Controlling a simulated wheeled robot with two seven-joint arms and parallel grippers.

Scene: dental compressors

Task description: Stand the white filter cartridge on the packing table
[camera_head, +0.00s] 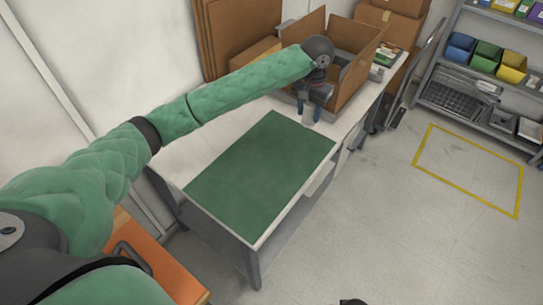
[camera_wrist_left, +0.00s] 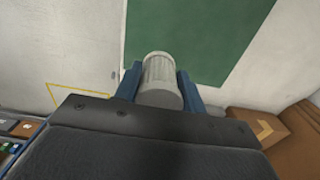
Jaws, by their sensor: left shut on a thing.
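The white filter cartridge (camera_wrist_left: 160,72) is a ribbed pale cylinder with a greyer near end. It sits between the blue fingers of my left gripper (camera_wrist_left: 160,88), which is shut on it. In the head view my left gripper (camera_head: 309,112) points down at the packing table (camera_head: 200,138), by the far end of the green mat (camera_head: 262,172). The cartridge (camera_head: 308,117) shows there only as a small pale patch between the fingers. I cannot tell whether its lower end touches the table.
An open cardboard box (camera_head: 352,88) stands on the table just behind my left gripper. The green mat is bare. Shelves with coloured bins (camera_head: 485,55) stand at the right, beyond a yellow floor outline (camera_head: 470,170). An orange surface (camera_head: 160,265) lies at the lower left.

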